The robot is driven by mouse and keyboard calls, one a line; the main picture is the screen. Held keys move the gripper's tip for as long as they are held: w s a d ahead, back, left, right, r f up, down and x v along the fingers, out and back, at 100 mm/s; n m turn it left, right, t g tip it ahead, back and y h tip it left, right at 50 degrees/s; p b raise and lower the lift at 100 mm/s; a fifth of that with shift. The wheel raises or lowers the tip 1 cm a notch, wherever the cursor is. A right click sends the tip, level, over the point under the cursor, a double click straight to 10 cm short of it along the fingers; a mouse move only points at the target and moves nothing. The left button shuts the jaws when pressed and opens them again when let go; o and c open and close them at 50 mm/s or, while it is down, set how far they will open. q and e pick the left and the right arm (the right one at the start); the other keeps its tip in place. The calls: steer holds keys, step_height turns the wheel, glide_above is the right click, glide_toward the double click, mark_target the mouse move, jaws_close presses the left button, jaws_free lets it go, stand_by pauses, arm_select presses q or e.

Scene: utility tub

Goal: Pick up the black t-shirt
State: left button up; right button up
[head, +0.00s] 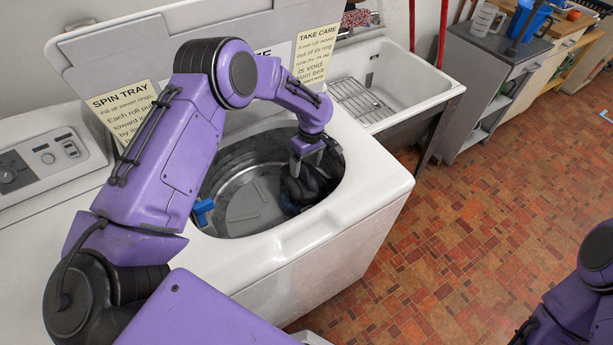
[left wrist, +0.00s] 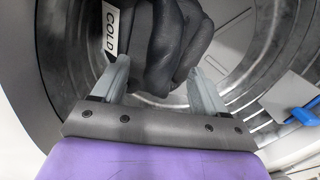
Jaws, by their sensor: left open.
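The black t-shirt (head: 304,186) lies bunched in the right side of the washer tub. It also shows as dark folds in the left wrist view (left wrist: 165,45). My left gripper (head: 307,158) reaches down into the tub opening from above. In the left wrist view its two grey fingers (left wrist: 160,88) are apart, with the shirt's folds between and just beyond them. I cannot tell whether the fingers touch the cloth. My right gripper is not in view; only part of my right arm shows at the lower right of the head view.
The top-loading washer (head: 370,200) has a raised lid with paper notices. A blue item (head: 203,208) is at the tub's left side. A white label reading COLD (left wrist: 111,28) is beside the shirt. A sink (head: 390,85) and grey cabinet (head: 490,85) stand behind right. The tiled floor is clear.

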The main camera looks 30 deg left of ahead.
arm_select(q)
steer(key=shift+s+f, duration=0.1)
steer(key=shift+f, duration=0.45)
steer(key=shift+s+f, duration=0.2)
steer(key=shift+w, duration=0.1)
jaws_close()
